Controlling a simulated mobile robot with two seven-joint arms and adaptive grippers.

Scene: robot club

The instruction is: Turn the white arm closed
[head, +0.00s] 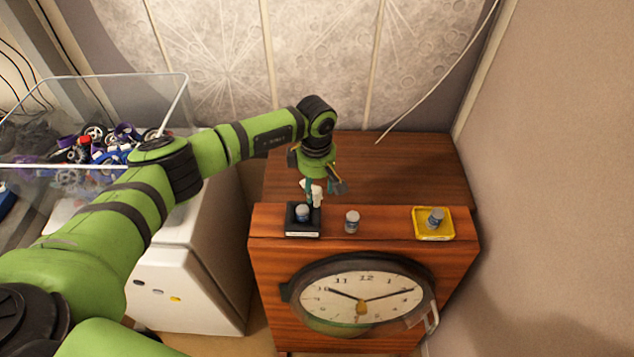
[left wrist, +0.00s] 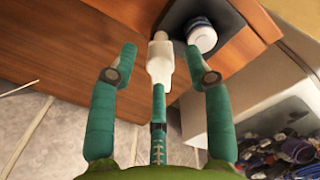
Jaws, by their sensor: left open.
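The white arm (head: 316,195) stands at the back right of a small black holder (head: 303,231) on the wooden cabinet. A small grey-blue jar (head: 303,212) sits in this holder. In the left wrist view the white arm (left wrist: 160,62) lies between the spread teal fingers of my left gripper (left wrist: 164,70), with the white-capped jar (left wrist: 202,36) just beyond the right finger. In the head view my left gripper (head: 322,187) is open, pointing down at the holder. I cannot tell whether any finger touches the white arm. My right gripper is not in view.
A second jar (head: 352,221) stands in the middle of the cabinet ledge. A third jar (head: 435,218) leans on a yellow tray (head: 420,234) at the right. A clock (head: 361,297) is on the cabinet front. A clear bin (head: 95,80) of parts stands left; the back top is clear.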

